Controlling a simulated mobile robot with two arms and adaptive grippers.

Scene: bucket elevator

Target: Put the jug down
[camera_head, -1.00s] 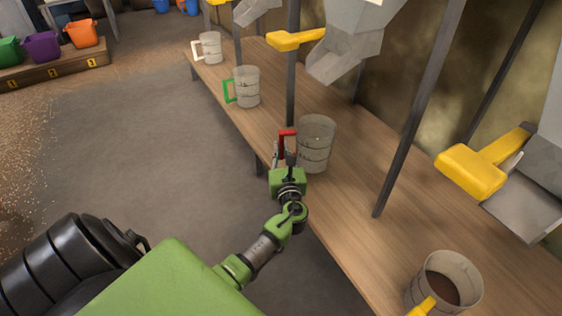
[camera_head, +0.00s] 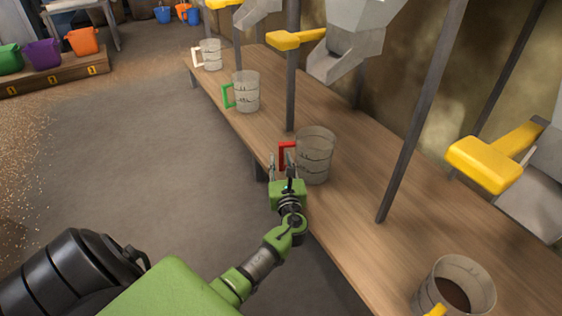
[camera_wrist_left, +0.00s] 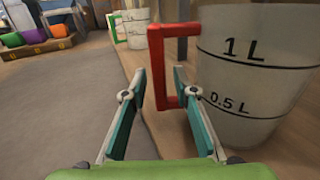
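The jug with the red handle (camera_head: 315,158) stands upright on the wooden bench near its front edge. It looks empty, with 1 L and 0.5 L marks on its wall in the left wrist view (camera_wrist_left: 250,75). Its red handle (camera_wrist_left: 158,65) points toward the aisle. My left gripper (camera_head: 284,160) is at the front edge of the bench, by the handle. In the left wrist view its two fingers (camera_wrist_left: 158,92) are spread apart, with the handle just beyond the fingertips and nothing gripped. My right gripper is not in view.
The bench (camera_head: 345,225) also holds a green-handled jug (camera_head: 246,92), a white-handled jug (camera_head: 210,55) and a yellow-handled jug (camera_head: 455,290) with brown contents. Metal chutes with yellow levers (camera_head: 484,163) and dark posts (camera_head: 420,110) rise above it. Coloured buckets (camera_head: 42,53) stand far left.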

